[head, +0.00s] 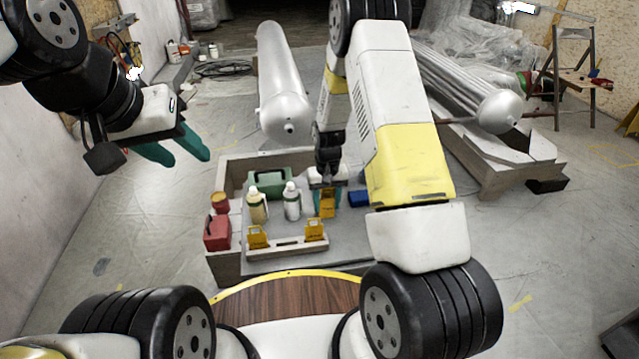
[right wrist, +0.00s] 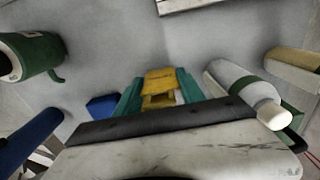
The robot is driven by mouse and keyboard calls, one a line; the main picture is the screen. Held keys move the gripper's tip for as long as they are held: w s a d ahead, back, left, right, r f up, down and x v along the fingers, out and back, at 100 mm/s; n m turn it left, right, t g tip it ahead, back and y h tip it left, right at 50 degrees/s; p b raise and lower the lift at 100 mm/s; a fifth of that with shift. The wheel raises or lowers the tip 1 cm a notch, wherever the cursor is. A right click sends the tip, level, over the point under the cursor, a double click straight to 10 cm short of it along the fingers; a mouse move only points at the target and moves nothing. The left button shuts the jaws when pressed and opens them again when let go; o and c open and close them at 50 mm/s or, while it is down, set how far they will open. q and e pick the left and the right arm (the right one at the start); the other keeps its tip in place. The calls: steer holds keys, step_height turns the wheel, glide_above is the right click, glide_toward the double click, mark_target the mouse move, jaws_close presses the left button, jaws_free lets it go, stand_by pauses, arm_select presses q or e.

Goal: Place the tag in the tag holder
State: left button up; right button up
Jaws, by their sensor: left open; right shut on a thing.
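A yellow tag (head: 327,207) is held upright in my right gripper (head: 326,196), above the table top behind the holder. In the right wrist view the tag (right wrist: 160,80) sits between the teal fingers of my right gripper (right wrist: 158,97), which are shut on it. The tag holder (head: 287,249) looks like a low pale strip along the table's near side. Two other yellow tags stand at it, one at its left (head: 257,238) and one at its right (head: 314,230). My left gripper (head: 180,150) is open and empty, in the air left of the table.
A white bottle (head: 292,204) and a yellowish bottle (head: 257,207) stand just left of the held tag. A green case (head: 269,181) is behind them, a red canister (head: 217,232) at the left, a blue box (head: 358,198) at the right. Floor left of the table is clear.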

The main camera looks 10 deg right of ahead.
steer(key=shift+f, duration=0.1)
steer(key=o, duration=1.3)
